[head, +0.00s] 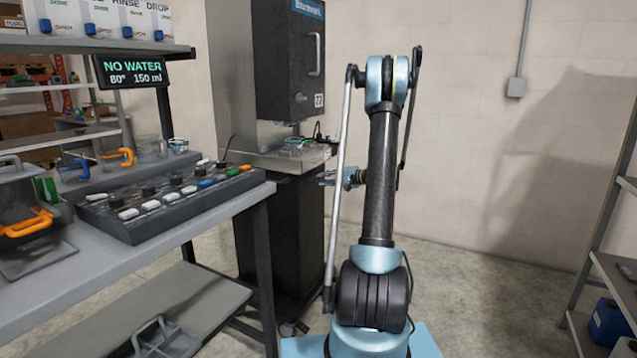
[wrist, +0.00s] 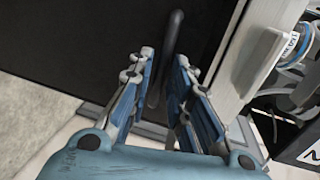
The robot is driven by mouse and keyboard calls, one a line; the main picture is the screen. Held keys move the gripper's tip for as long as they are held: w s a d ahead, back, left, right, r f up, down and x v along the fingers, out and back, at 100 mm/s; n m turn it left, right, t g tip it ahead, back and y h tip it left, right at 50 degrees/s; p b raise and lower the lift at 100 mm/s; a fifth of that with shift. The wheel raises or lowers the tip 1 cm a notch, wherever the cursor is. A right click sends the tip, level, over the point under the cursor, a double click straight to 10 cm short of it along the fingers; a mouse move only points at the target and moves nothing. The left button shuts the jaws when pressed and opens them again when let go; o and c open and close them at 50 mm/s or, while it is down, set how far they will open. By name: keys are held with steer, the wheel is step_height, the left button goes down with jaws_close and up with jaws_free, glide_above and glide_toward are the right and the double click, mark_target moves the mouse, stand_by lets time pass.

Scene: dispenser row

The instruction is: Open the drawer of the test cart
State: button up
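The test cart (head: 272,225) is a dark cabinet with a metal top, standing behind my arm in the head view. In the wrist view its dark front panel (wrist: 75,45) fills the upper left. A dark curved bar handle (wrist: 170,55) stands out from this panel. My gripper (wrist: 164,62) is open, with its two blue fingers on either side of the handle and gaps showing beside the bar. In the head view my gripper (head: 328,178) is small at the cart's right side, partly hidden by my arm. No drawer gap shows.
A grey bench (head: 190,220) with a black control panel (head: 170,195) stands at the left. A dark dispenser cabinet (head: 288,60) rises above the cart. A shelf rack (head: 615,270) is at the right. The floor (head: 480,285) between is clear.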

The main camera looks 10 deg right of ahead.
mark_target(319, 179)
steer(key=shift+x, duration=1.65)
jaws_close()
steer(key=shift+s, duration=0.2)
